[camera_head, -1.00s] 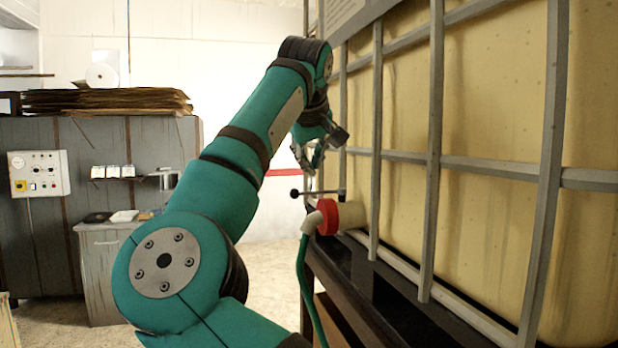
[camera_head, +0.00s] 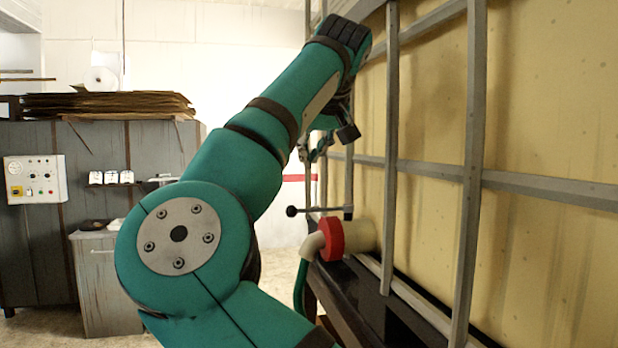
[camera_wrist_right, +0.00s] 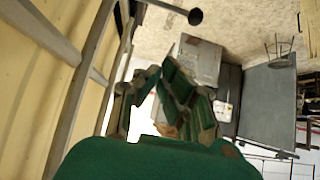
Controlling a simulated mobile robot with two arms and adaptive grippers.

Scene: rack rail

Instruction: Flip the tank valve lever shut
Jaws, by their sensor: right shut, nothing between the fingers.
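The tank valve lever (camera_head: 320,210) is a thin dark rod with a black ball knob at its left end. It lies about level above the red valve collar (camera_head: 330,238) and a pale elbow fitting (camera_head: 312,246) at the tank. My right gripper (camera_head: 318,148) is above the lever, apart from it, beside the tank cage, and is shut with nothing held. In the right wrist view the gripper (camera_wrist_right: 150,85) is seen close up, and the lever's rod and knob (camera_wrist_right: 195,16) show at the top, clear of the fingers. My left gripper is out of view.
The yellowish tank (camera_head: 540,110) stands at right behind a grey metal cage (camera_head: 472,150), close beside my right arm. A dark stand (camera_head: 370,300) supports it. A green hose (camera_head: 300,285) hangs below the elbow. A grey cabinet with a control box (camera_head: 35,179) stands farther back at left.

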